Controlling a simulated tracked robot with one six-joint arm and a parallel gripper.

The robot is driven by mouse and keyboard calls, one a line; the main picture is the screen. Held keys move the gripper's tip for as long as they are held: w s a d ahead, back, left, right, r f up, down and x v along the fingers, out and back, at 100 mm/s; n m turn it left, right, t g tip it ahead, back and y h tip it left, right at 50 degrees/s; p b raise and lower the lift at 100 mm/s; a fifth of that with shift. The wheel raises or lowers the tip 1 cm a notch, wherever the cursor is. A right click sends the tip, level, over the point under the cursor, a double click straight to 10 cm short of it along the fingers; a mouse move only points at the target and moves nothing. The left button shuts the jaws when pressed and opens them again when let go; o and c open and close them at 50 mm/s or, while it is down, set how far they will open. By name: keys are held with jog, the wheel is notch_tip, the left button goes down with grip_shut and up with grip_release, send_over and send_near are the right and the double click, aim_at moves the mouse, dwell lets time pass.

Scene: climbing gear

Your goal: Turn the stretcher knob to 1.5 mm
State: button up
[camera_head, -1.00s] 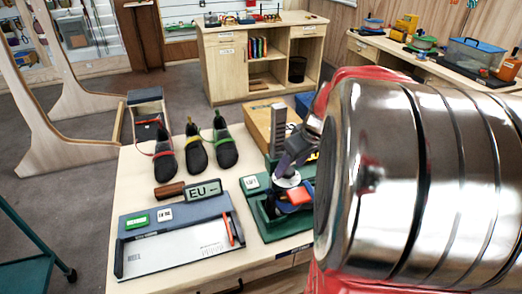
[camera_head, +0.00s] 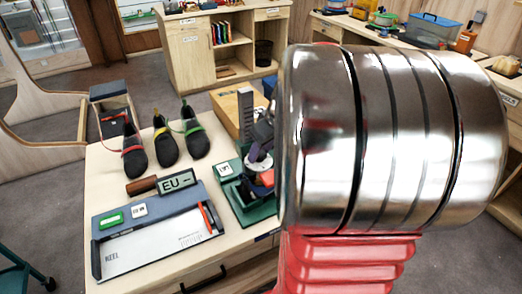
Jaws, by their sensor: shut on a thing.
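The stretcher (camera_head: 262,212) is a green-based device with an upright grey post at the right of the near table, partly hidden behind my arm. A pale round disc and small red and blue parts sit on it. My gripper (camera_head: 257,153) shows only as a dark purple-grey shape over the pale disc, at the left edge of my large metal arm link. It is shut on what appears to be the stretcher knob; the knob itself and its scale reading are too small and covered to make out. A sign (camera_head: 177,182) reading "EU –" stands left of the stretcher.
Three dark climbing shoes (camera_head: 165,147) with red, yellow and green straps stand at the table's back left. A blue-and-white measuring board (camera_head: 160,245) lies at the front. My shiny arm link covers the right side.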

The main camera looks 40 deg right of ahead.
jog(key=shift+a+f+m+h, duration=0.1)
jog(key=shift+m+h, duration=0.2)
jog(key=shift+m, duration=0.4)
jog(key=shift+c, duration=0.4)
jog(key=shift+a+m+h, duration=0.1)
jog(key=shift+m+h, duration=0.4)
jog(key=shift+m, duration=0.8)
jog(key=shift+w+a+m+g+h, duration=0.1)
jog(key=shift+m+g+h, duration=0.25)
jog(key=shift+m, duration=0.75)
jog(key=shift+w+a+m+g+h, duration=0.1)
jog(key=shift+m+g+h, duration=0.2)
jog(key=shift+m, duration=0.8)
jog(key=shift+w+a+m+g+h, duration=0.1)
jog(key=shift+m+g+h, duration=0.25)
jog(key=shift+m, duration=0.8)
jog(key=shift+m+g+h, duration=0.3)
jog(key=shift+m, duration=0.85)
jog(key=shift+w+m+g, duration=0.15)
jog(key=shift+m+g, duration=0.55)
jog(key=shift+m, duration=1.3)
jog(key=shift+a, duration=0.1)
jog(key=o, duration=1.1)
jog(key=shift+c, duration=0.2)
